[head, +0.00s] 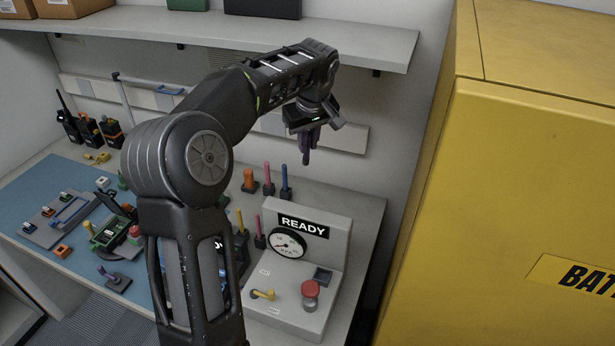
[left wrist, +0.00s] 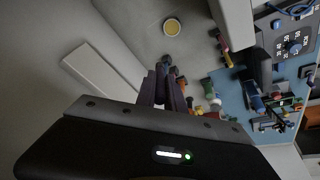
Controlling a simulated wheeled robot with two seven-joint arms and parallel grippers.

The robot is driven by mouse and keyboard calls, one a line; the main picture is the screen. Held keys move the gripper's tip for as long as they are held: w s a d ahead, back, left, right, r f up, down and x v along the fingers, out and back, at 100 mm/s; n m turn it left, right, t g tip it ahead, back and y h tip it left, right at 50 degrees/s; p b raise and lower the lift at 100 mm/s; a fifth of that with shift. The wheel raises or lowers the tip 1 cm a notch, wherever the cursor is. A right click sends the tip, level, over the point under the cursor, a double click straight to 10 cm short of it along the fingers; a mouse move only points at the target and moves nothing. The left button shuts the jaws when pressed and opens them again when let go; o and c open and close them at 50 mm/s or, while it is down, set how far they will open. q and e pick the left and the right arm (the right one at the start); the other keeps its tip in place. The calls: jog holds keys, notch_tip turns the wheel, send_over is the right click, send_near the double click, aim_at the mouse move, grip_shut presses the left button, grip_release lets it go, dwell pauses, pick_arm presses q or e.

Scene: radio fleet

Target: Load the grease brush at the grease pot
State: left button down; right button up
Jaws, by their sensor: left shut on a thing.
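My left gripper (head: 307,143) points down above the back right of the bench, well clear of its surface. It is shut on a thin dark thing, seemingly the grease brush (left wrist: 167,62), whose end shows between the fingertips in the left wrist view. Most of it is hidden by the fingers. The left gripper (left wrist: 168,85) fills the lower middle there. A small round pot with yellow content, seemingly the grease pot (left wrist: 172,27), stands on the grey bench beyond the fingertips, apart from them. I cannot pick out the pot in the head view. My right gripper is not in view.
A grey tester with a READY sign (head: 303,227) stands near the bench's right end. Coloured handles stand upright in holders, including a blue one (head: 285,180). A shelf (head: 360,42) runs above. A yellow cabinet (head: 520,180) is at right. Radios (head: 90,130) stand at left.

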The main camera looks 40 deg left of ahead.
aim_at(308, 159)
pick_arm(q)
jog(key=f, duration=0.1)
jog(key=f+b, duration=0.1)
jog(key=f, duration=0.1)
jog(key=s+f+b, duration=0.1)
jog(key=shift+d+f, duration=0.15)
jog(key=shift+d, duration=0.2)
notch_tip(308, 159, down, 8)
jog(key=b, duration=0.2)
jog(key=shift+w+b, duration=0.15)
jog(key=shift+b, duration=0.2)
jog(key=shift+a+f, duration=0.1)
jog(key=shift+f, duration=0.05)
jog(key=shift+f+b, duration=1.8)
jog(key=shift+f, duration=1.15)
jog(key=shift+f+b, duration=0.6)
jog(key=shift+f, duration=0.15)
